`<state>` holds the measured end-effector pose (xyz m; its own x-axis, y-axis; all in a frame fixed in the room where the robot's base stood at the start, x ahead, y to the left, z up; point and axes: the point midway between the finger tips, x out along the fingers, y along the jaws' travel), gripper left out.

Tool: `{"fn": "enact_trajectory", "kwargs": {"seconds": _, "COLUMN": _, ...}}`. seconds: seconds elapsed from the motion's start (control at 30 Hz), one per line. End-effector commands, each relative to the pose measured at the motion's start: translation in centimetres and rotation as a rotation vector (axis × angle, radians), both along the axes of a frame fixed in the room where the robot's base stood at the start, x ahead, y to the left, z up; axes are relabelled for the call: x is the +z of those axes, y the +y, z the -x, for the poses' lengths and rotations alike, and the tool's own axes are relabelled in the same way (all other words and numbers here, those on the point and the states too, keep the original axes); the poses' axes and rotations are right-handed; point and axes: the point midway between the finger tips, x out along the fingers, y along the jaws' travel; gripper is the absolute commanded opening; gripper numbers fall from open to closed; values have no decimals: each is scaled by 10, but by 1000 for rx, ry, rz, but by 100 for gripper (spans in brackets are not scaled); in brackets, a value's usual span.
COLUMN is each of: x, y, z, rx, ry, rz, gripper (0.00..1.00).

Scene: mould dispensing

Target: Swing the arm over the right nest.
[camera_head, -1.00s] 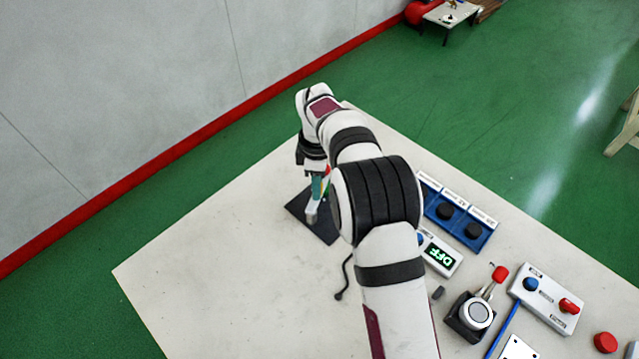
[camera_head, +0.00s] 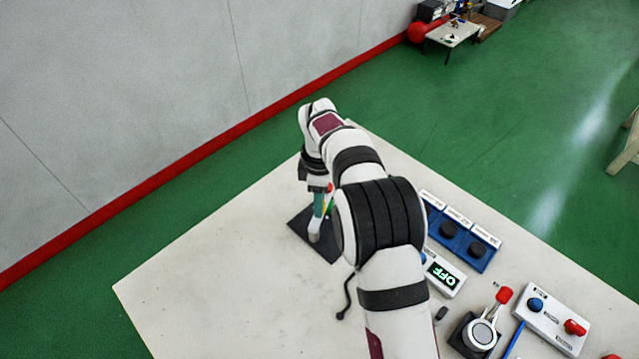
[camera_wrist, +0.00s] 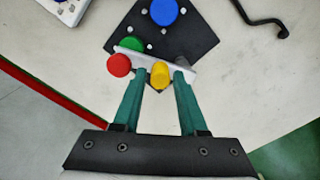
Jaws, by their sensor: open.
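My gripper (camera_head: 317,222) points down over a black square plate (camera_head: 327,252) on the table. In the wrist view its two teal fingers (camera_wrist: 160,76) are apart. A pale bar (camera_wrist: 130,55) with red, green and yellow round pieces lies across the fingertips; I cannot tell whether they touch it. A blue disc (camera_wrist: 164,11) sits on the black plate beyond it. A blue rack (camera_head: 463,257) with white labels stands right of my arm, with black round pieces in its visible bays; my arm partly hides its left side. I cannot tell which part is the right nest.
A display box reading OFF (camera_head: 442,276) stands in front of the rack. A lever device (camera_head: 482,332) and a control box with blue and red knobs (camera_head: 550,318) are at the right. The table's left part is clear.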

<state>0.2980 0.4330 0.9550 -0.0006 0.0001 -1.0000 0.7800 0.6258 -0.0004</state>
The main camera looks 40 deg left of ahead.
Motion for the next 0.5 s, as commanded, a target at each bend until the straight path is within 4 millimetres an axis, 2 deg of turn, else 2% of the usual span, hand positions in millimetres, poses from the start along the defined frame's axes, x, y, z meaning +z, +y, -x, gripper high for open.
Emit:
{"fn": "enact_trajectory", "kwargs": {"seconds": 0.17, "x": 40, "y": 1, "z": -1, "rx": 0, "ry": -3, "rz": -5, "gripper": 42}}
{"fn": "enact_trajectory", "kwargs": {"seconds": 0.4, "x": 109, "y": 1, "z": -1, "rx": 0, "ry": -4, "rz": -6, "gripper": 42}}
{"fn": "enact_trajectory", "kwargs": {"seconds": 0.5, "x": 131, "y": 1, "z": 0, "rx": 1, "ry": -3, "rz": -5, "gripper": 42}}
